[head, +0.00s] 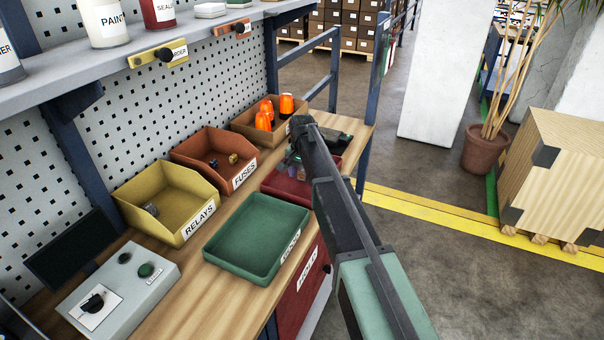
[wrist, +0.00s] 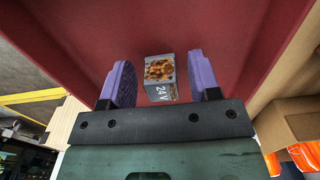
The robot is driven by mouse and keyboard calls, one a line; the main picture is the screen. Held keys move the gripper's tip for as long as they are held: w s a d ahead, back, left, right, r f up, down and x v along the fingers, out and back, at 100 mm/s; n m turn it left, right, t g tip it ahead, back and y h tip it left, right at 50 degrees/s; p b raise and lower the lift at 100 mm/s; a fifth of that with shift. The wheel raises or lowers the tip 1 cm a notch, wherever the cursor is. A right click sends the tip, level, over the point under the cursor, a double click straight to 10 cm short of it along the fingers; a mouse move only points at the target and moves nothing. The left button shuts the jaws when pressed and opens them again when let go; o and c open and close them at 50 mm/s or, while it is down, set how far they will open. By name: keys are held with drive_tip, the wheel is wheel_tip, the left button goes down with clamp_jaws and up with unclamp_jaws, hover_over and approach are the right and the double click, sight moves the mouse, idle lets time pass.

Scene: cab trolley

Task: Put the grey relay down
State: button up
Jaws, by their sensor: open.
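The grey relay (wrist: 160,78), marked 24V with brown scorched-looking patches on one face, sits on the floor of the red tray (wrist: 75,40) in the wrist view. My gripper (wrist: 159,64) is open, with one purple finger on each side of the relay. In the head view the red tray (head: 287,188) stands at the right part of the bench. My arm hides much of it, and I cannot make out the relay there.
An empty green tray (head: 240,262) stands in front of the red one. Behind are the yellow RELAYS bin (head: 189,221) with a small dark part, the FUSES bin (head: 200,147), and a bin with orange lamps (head: 245,128). A grey switch box (head: 117,287) is at the left.

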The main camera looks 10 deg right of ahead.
sight(302, 171)
wheel_tip(302, 171, up, 13)
drive_tip(key=p, duration=1.3)
drive_tip(key=s+d+n, duration=0.2)
drive_tip(key=s+n, duration=0.5)
drive_tip(key=s, duration=2.6)
drive_tip(key=shift+s+f+b, duration=0.3)
drive_tip(key=shift+f+b, duration=0.05)
